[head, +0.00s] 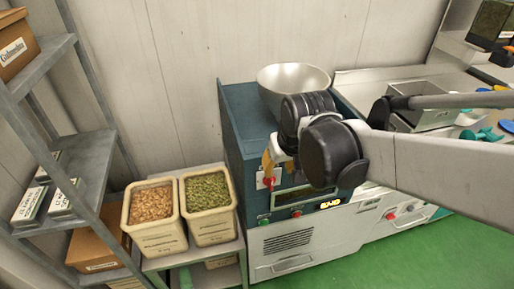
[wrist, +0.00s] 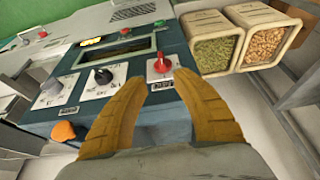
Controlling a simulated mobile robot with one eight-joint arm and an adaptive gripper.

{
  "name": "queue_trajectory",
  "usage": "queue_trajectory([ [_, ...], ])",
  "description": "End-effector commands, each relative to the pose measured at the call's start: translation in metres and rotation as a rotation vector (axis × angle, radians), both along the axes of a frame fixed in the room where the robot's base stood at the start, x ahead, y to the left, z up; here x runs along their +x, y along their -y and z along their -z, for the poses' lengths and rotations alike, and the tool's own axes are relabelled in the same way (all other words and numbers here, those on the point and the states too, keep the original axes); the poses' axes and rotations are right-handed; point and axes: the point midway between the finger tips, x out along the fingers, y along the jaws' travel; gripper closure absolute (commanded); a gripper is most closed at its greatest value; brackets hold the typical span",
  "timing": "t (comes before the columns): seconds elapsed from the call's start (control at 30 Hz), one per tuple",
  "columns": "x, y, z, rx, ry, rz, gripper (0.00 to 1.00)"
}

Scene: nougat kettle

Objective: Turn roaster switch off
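The roaster (head: 245,125) is a blue-green cabinet with a sloped control panel (wrist: 140,75). In the wrist view, a red knob (wrist: 160,65) on a white plate is just beyond my fingertips. The labels are too small to read, so I cannot tell which is the roaster switch. My gripper (wrist: 159,82) is open, its yellow fingers apart, with the red knob showing between the tips. In the head view, my arm partly hides the panel, and the red knob (head: 269,182) shows below the fingers.
A metal bowl (head: 293,80) sits on top of the roaster. Bins of green nuts (head: 207,192) and brown nuts (head: 151,204) stand beside it. A grey shelf (head: 85,155) stands at left.

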Motion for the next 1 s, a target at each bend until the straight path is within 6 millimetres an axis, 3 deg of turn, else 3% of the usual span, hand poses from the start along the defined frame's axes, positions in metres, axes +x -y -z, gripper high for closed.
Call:
queue_trajectory([
  [0.17, 0.008, -0.008, 0.011, -0.003, -0.008, -0.009, 0.67],
  [0.63, 0.038, -0.015, 0.09, -0.002, -0.007, -0.009, 0.67],
  [1.0, 0.043, -0.017, 0.101, -0.002, -0.007, -0.009, 0.67],
])
